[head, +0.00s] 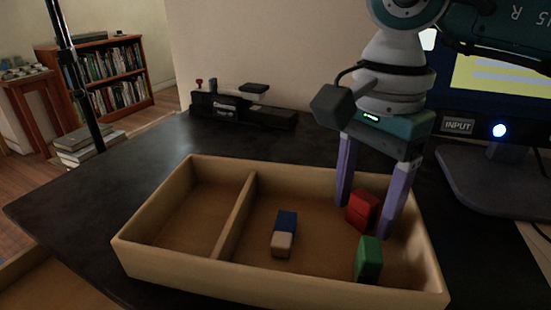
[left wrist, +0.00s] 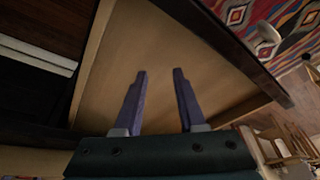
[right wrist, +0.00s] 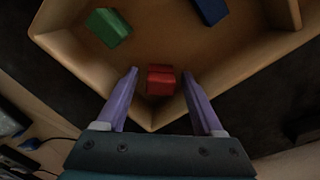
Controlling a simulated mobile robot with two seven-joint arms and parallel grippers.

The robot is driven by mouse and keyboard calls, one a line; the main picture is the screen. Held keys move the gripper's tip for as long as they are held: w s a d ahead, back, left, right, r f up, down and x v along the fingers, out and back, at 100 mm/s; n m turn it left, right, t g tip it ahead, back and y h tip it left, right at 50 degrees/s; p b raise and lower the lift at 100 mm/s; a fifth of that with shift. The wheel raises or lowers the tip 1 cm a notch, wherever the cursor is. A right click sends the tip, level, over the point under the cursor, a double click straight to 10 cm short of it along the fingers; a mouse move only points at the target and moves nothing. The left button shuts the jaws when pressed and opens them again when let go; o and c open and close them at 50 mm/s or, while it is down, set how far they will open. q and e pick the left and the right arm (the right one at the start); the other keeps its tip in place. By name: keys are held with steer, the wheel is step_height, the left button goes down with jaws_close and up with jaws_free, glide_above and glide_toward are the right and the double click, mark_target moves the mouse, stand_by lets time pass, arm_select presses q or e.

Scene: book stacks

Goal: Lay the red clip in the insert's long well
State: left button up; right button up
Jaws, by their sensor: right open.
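The red clip (head: 362,210) looks like a small red block in the right, larger compartment of a wooden divided tray (head: 180,266). My right gripper (head: 367,218) is open and points down into that compartment, one finger on each side of the red block. In the right wrist view the red block (right wrist: 161,80) shows between the fingertips, with small gaps at both sides. My left gripper (left wrist: 160,74) is open and empty in the left wrist view, over a pale wooden surface. I cannot tell for sure which part is the insert's long well.
A green block (head: 369,259) stands close to the right gripper in the same compartment. A blue and white block (head: 285,234) lies nearer the divider (head: 236,216). The left compartment (head: 200,210) is empty. A monitor (head: 500,150) stands right; another wooden edge (head: 40,285) shows lower left.

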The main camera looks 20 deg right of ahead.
mark_target(365, 195)
arm_select(q)
step_height(365, 195, up, 2)
steer(key=shift+r+p, duration=0.1)
steer(key=shift+p, duration=0.85)
arm_select(e)
step_height(365, 195, up, 10)
steer(key=shift+w+r, duration=0.1)
steer(key=shift+r, duration=0.15)
arm_select(q)
steer(key=shift+d, duration=0.1)
arm_select(e)
steer(key=shift+r, duration=0.7)
